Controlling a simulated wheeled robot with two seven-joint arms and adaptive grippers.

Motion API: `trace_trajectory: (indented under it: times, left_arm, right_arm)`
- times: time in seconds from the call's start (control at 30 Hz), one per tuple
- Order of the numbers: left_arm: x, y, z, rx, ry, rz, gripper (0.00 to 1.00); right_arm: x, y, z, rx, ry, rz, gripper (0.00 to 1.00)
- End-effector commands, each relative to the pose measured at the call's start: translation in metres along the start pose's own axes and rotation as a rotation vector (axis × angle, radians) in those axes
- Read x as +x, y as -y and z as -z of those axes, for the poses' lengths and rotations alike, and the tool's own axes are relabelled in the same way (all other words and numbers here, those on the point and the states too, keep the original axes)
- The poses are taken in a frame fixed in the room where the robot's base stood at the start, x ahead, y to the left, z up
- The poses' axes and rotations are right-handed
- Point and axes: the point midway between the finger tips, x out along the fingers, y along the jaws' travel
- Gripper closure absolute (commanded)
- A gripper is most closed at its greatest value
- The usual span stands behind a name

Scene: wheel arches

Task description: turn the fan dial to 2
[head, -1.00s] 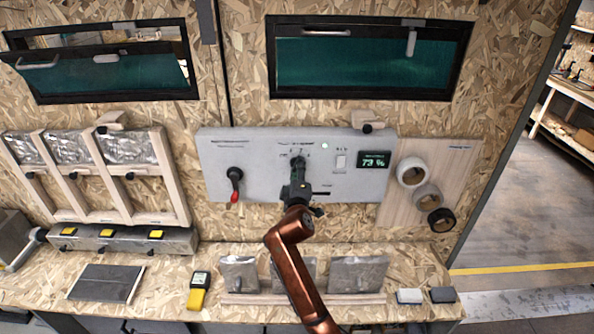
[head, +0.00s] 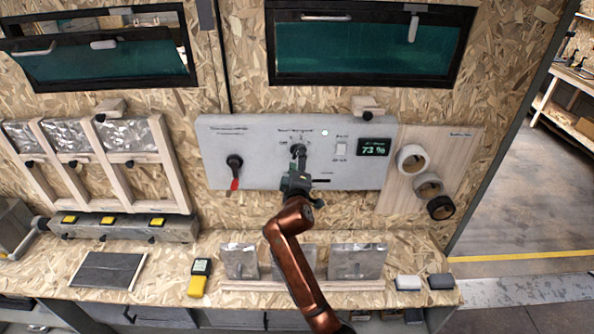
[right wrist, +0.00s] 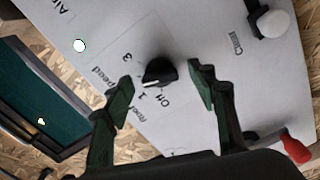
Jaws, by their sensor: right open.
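The fan dial (head: 298,150) is a black knob on the grey control panel (head: 262,170). In the right wrist view the fan dial (right wrist: 158,72) has printed marks "Off", "1" and "3" around it; the "2" is not visible. A pale mark shows on the knob's lower left edge, near the "1" side; its exact setting is hard to read. My right gripper (head: 297,176) is in front of the panel, just below the dial. In the right wrist view its green fingers (right wrist: 160,76) are open, one on each side of the knob, with visible gaps. My left gripper is not in view.
A red-tipped lever (head: 235,172) is left of the dial. A white switch (head: 341,149) and a display reading 73 % (head: 374,147) are to its right. Tape rolls (head: 427,185) hang further right.

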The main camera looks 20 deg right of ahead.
Motion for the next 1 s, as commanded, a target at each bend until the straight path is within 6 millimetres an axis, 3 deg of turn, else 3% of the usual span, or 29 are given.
trace_trajectory:
  times: [0.3,0.5,1.0]
  left_arm:
    - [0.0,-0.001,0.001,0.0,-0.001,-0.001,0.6]
    - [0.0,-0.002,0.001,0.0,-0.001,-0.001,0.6]
    - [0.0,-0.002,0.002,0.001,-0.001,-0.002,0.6]
  right_arm:
    - [-0.066,0.001,-0.001,0.003,0.001,0.001,0.48]
    - [-0.095,0.001,0.0,0.001,0.001,0.001,0.48]
    - [-0.104,0.0,-0.001,0.002,0.002,0.001,0.48]
